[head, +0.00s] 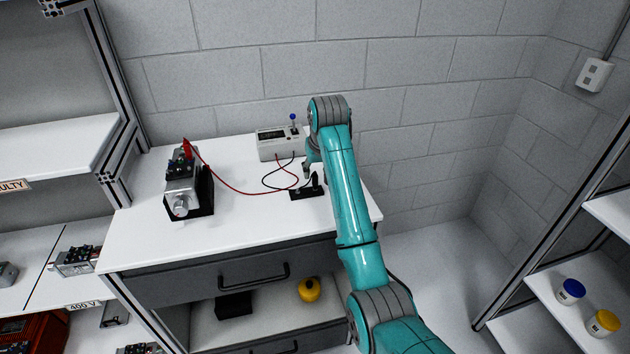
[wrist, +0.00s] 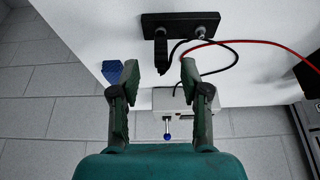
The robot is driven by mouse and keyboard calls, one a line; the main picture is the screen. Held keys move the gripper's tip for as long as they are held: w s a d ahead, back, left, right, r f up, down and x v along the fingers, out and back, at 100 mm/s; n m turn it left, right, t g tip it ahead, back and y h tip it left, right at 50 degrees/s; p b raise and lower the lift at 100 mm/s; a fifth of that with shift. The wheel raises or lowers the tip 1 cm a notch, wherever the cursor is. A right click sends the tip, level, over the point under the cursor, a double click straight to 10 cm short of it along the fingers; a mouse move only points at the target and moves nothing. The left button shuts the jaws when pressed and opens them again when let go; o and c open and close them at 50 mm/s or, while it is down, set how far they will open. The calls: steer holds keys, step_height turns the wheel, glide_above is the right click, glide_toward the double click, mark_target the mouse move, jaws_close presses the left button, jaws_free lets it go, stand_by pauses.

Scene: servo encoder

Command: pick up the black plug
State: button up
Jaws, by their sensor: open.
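The black plug (head: 315,180) stands upright at the right part of a small black holder (head: 299,194) on the white tabletop. In the wrist view the plug (wrist: 160,47) is at the left of the holder (wrist: 181,19), with a black cable curving away to the right. My gripper (wrist: 160,80) is open, its two fingers apart with nothing between them. In the wrist view the plug shows just beyond the gap between the fingertips. In the head view my gripper (head: 306,170) is close beside the plug, partly hidden by my arm.
A white meter box (head: 281,143) with a blue-tipped lever stands at the back. A motor unit (head: 182,188) with a red plug (head: 187,148) is at left; a red cable crosses the table. A blue object (wrist: 112,72) sits left of my fingers in the wrist view.

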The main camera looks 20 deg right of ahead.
mark_target(315, 175)
steer(key=shift+x, duration=1.95)
jaws_close()
